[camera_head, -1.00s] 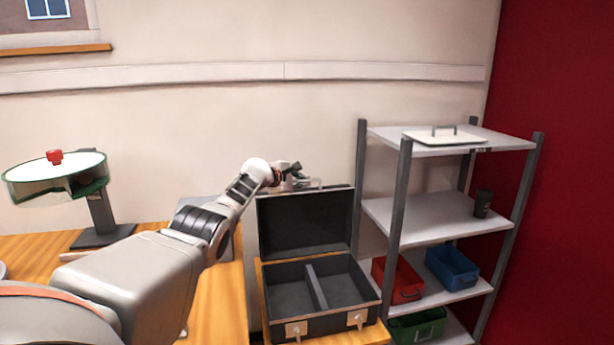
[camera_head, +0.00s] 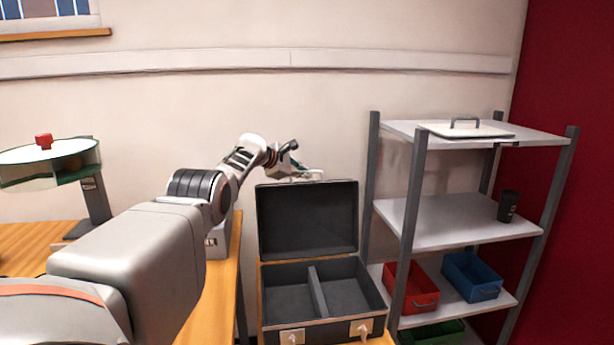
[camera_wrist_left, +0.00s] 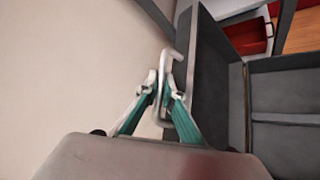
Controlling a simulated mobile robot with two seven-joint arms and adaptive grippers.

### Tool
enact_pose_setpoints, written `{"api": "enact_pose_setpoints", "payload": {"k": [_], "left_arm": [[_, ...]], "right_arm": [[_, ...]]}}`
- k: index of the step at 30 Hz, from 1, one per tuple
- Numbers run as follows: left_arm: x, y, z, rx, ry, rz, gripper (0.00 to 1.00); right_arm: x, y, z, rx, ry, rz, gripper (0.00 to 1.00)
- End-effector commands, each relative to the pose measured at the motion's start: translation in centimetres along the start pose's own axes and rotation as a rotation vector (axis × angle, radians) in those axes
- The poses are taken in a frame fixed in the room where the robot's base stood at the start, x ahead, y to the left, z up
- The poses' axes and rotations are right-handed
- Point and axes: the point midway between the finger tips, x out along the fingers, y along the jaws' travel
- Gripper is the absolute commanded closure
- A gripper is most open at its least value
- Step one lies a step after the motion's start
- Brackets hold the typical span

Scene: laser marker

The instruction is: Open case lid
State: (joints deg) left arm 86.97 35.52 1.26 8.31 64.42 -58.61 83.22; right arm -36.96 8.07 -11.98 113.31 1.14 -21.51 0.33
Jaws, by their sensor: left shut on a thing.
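The dark grey case (camera_head: 322,300) stands on a wooden surface with its lid (camera_head: 308,220) raised upright at the back. Its inside is empty and split by a divider. My left gripper (camera_head: 305,174) is at the top edge of the lid. In the left wrist view, the left gripper (camera_wrist_left: 163,92) is shut on the pale lid handle (camera_wrist_left: 166,70), and the lid (camera_wrist_left: 205,75) stands beside the fingers. Two latches (camera_head: 361,328) show on the case's front. My right gripper is not in view.
A grey shelf rack (camera_head: 460,215) stands right of the case, with a red bin (camera_head: 415,290), a blue bin (camera_head: 472,276) and a dark cup (camera_head: 507,206). A round machine (camera_head: 50,165) is at the left. The wall is close behind the lid.

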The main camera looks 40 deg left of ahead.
Motion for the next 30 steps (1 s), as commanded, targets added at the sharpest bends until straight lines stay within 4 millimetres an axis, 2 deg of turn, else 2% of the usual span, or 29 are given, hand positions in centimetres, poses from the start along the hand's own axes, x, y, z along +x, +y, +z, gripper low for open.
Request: {"api": "enact_pose_setpoints", "payload": {"k": [1,8,9,25,30], "left_arm": [[-0.24,0.59,0.38,-0.003,-0.007,0.01,1.0],[-0.21,0.55,0.38,-0.002,-0.006,0.009,1.0],[-0.21,0.54,0.38,-0.002,-0.006,0.009,0.85],[0.05,-0.1,0.03,0.001,0.0,-0.002,0.85],[0.03,0.02,0.34,0.009,0.0,0.002,0.85]], "right_arm": [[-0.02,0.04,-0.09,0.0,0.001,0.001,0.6],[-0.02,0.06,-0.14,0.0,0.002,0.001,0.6],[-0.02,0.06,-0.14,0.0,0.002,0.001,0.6],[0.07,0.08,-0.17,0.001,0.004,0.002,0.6],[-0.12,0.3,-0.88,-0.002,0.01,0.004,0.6]]}}
